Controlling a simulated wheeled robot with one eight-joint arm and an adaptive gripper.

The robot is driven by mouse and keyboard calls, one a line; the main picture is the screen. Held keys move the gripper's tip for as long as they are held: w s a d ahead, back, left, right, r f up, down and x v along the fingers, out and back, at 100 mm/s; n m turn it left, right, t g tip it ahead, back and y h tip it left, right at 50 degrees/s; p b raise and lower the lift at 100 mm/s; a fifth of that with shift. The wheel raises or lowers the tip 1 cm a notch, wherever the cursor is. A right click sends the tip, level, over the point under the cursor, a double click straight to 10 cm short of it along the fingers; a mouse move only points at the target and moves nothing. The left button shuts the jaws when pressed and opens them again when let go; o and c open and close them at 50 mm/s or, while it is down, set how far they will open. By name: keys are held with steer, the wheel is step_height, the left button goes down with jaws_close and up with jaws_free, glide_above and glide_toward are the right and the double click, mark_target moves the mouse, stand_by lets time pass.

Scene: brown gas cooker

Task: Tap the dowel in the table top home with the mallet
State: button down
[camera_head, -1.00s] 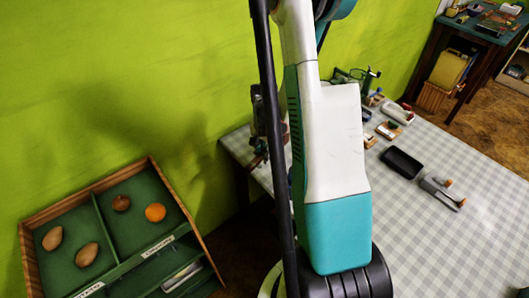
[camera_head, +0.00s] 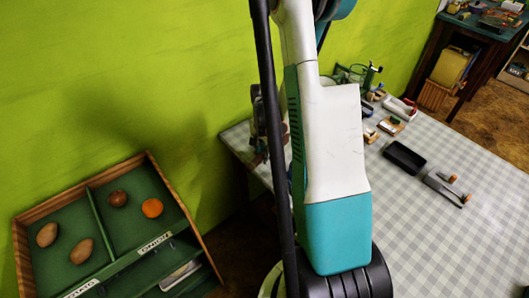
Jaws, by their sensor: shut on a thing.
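The table (camera_head: 430,255) has a grey-and-white checked top and stands to the right, partly behind my arm. I cannot make out the mallet or the dowel in this view. My own white and teal arm fills the middle of the picture and covers part of the table top. My gripper does not show, so what it holds and where it is relative to the table cannot be seen.
A black tray (camera_head: 404,157) and a grey holder with orange-ended pieces (camera_head: 447,188) lie on the table. Small tools stand at its back. A green-lined wooden box (camera_head: 92,215) with several round items is at left.

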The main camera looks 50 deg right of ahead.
steer(key=shift+f+b, duration=0.4)
steer(key=shift+f, duration=0.45)
steer(key=shift+r+p, duration=1.2)
steer(key=shift+r, duration=0.6)
steer(key=shift+f+b, duration=0.3)
steer(key=shift+b, duration=0.1)
step_height(320, 180, down, 3)
steer(key=b, duration=0.3)
steer(key=shift+f, duration=0.1)
steer(key=shift+r+p, duration=1.15)
steer(key=shift+r, duration=0.5)
steer(key=shift+f+b, duration=0.2)
steer(key=shift+b, duration=0.15)
